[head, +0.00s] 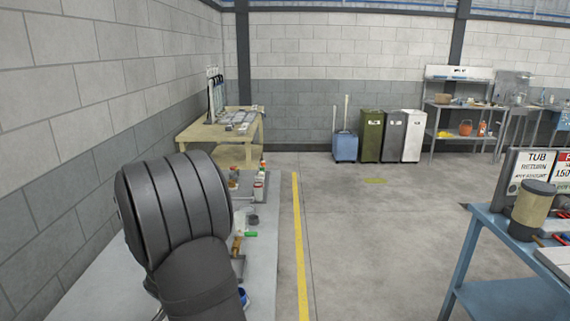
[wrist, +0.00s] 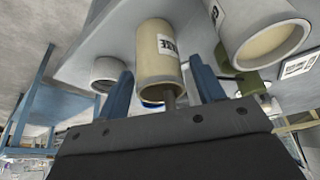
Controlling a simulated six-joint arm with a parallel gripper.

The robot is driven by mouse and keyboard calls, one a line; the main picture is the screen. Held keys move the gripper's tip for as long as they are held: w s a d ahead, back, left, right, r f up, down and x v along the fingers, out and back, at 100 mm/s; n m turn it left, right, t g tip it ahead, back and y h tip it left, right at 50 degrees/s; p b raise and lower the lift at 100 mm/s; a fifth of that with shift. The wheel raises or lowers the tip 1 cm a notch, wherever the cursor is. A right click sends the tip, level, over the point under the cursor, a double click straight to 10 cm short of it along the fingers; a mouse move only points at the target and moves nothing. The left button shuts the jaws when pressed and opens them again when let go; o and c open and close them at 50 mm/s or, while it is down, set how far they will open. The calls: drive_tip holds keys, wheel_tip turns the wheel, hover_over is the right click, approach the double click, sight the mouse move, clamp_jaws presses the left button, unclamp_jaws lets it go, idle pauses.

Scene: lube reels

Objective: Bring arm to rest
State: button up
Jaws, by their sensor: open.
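My gripper (wrist: 163,86) shows in the wrist view as two blue fingers standing apart, so it is open. A cream cylinder with a printed label (wrist: 157,50) appears between and beyond the fingers. I cannot tell whether it touches them, but the jaws are not shut on it. A larger pale cylinder (wrist: 262,35) is at the upper right, and a grey-white round container (wrist: 106,70) is left of the fingers. In the head view my dark arm covers the lower left, and the gripper is hidden there.
A grey bench (head: 265,215) with bottles and tools runs along the left wall. A blue cart (head: 480,240) with a tan-and-dark canister (head: 532,211) and signs (head: 530,172) stands at right. Bins (head: 392,136) line the back wall. Open floor lies between, with a yellow line (head: 298,240).

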drive_tip(key=v, duration=1.1)
drive_tip(key=x, duration=1.1)
drive_tip(key=shift+d+f, duration=0.1)
drive_tip(key=shift+f, duration=0.3)
drive_tip(key=shift+s+a+r, duration=0.15)
drive_tip(key=shift+a, duration=0.1)
drive_tip(key=s+a, duration=0.3)
drive_tip(key=s, duration=0.5)
drive_tip(key=s+a, duration=0.4)
drive_tip(key=s, duration=0.5)
drive_tip(key=w+a+r+n, duration=0.1)
drive_tip(key=w+a+r, duration=0.25)
drive_tip(key=w, duration=0.25)
drive_tip(key=w+a+r+n+y, duration=0.1)
drive_tip(key=w+a+r, duration=0.2)
drive_tip(key=w+r, duration=0.25)
drive_tip(key=w+a+r+n, duration=0.1)
drive_tip(key=w+a+r, duration=0.2)
drive_tip(key=w, duration=0.4)
drive_tip(key=w+d+f+m, duration=0.1)
drive_tip(key=w+d+m, duration=0.1)
drive_tip(key=w+d, duration=0.5)
drive_tip(key=shift+w+h, duration=0.3)
drive_tip(key=shift+w, duration=0.5)
